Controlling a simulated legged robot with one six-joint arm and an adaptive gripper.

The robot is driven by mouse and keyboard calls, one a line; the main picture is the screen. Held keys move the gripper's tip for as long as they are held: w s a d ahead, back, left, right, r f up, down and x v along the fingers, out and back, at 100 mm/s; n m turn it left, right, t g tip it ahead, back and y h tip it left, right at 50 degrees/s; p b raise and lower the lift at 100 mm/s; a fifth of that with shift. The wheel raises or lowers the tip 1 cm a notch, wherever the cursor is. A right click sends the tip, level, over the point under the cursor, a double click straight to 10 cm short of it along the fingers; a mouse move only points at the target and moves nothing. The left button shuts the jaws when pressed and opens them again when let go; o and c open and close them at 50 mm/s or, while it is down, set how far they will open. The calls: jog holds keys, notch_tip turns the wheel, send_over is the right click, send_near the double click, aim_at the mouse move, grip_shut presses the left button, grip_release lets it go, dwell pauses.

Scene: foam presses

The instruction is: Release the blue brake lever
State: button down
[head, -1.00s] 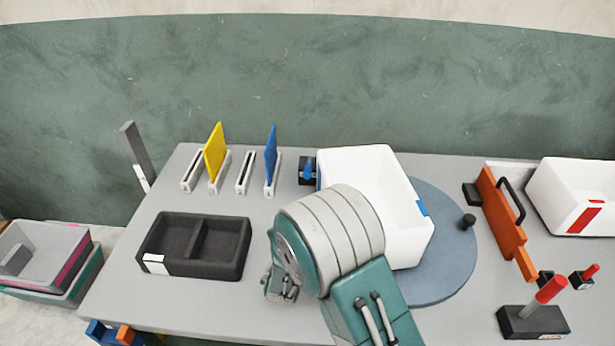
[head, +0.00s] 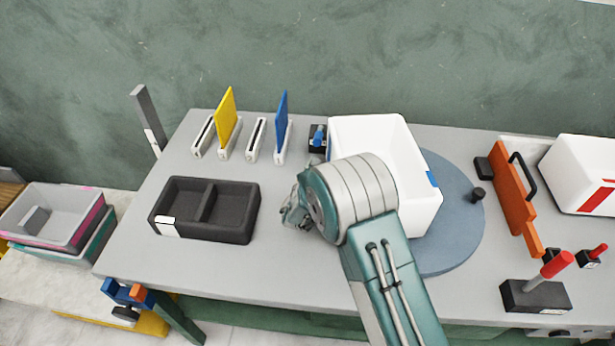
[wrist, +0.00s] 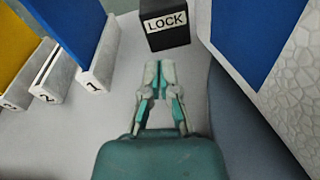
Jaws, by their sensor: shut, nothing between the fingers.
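The blue brake lever (head: 318,135) is small and stands on a black block at the back of the table, between the blue panel and the white bin. In the wrist view, the block (wrist: 166,27) shows a white LOCK label, and the lever itself is out of frame. My gripper (wrist: 159,66) is shut and empty, a short way in front of the block and apart from it. In the head view, my gripper (head: 293,215) is left of my wrist, partly hidden by it.
The white bin (head: 418,213) sits on a blue-grey turntable (head: 463,235), close right of the lever. Left of the lever, slotted holders carry a blue panel (head: 282,120) and a yellow panel (head: 227,115). A black two-compartment tray (head: 233,228) lies left of my gripper. Bare tabletop lies between.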

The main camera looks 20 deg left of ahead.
aim_at(319, 135)
jog(key=r, duration=0.1)
jog(key=w+r, duration=0.1)
jog(key=r, duration=0.1)
jog(key=shift+w+d+r, duration=0.2)
jog(key=shift+w+r, duration=0.1)
jog(key=shift+w, duration=0.05)
jog(key=shift+r, duration=0.1)
jog(key=shift+r+g, duration=0.3)
jog(key=shift+g, duration=0.2)
